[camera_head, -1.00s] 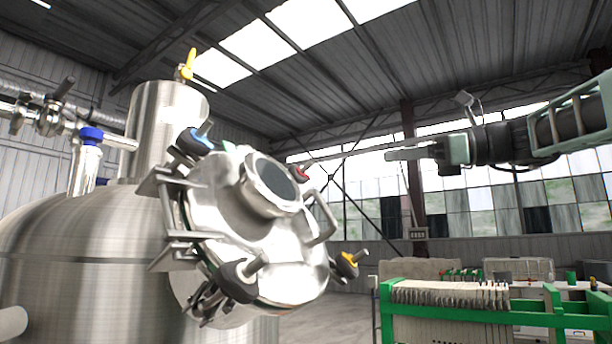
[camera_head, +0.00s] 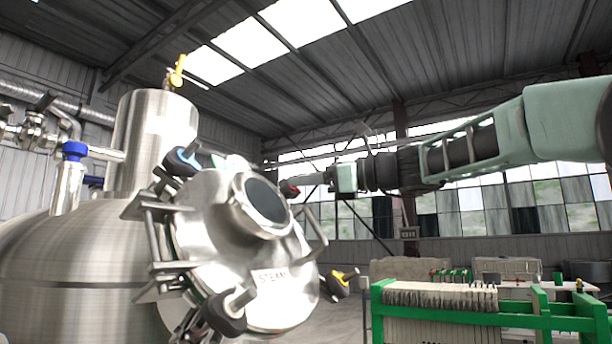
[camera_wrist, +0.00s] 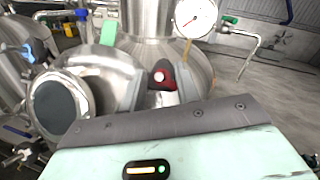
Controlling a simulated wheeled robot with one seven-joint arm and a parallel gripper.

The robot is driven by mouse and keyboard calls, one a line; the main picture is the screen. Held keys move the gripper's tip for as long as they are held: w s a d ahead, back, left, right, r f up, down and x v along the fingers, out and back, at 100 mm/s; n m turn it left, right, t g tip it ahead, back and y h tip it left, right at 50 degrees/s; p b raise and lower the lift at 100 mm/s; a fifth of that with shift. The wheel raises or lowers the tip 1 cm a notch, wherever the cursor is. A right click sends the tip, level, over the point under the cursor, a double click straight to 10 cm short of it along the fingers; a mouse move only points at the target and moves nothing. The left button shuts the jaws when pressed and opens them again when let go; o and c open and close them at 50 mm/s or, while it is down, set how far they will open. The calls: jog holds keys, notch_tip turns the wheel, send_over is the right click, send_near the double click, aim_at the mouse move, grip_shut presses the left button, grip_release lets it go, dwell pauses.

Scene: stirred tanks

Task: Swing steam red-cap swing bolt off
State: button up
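The steel hatch lid (camera_head: 215,255) marked STEAM is tilted on the side of the tank. Its red-cap swing bolt (camera_head: 289,189) is at the lid's upper right edge, partly hidden by my gripper. My gripper (camera_head: 303,184) reaches in from the right, its tips at the red cap. In the wrist view, the red cap (camera_wrist: 164,75) with a pale centre lies between the two grey fingers of my gripper (camera_wrist: 161,88). The fingers are apart, with gaps visible on both sides of the cap. Contact cannot be told.
Other swing bolts ring the lid: a blue-cap one (camera_head: 184,160), a yellow-cap one (camera_head: 341,279) and a black one (camera_head: 229,312). A curved handle (camera_head: 313,236) sits just below the red cap. A green-framed filter press (camera_head: 440,310) stands at the lower right.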

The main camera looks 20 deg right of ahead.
jog(key=shift+a, duration=0.1)
grip_shut()
jog(key=shift+w, duration=0.1)
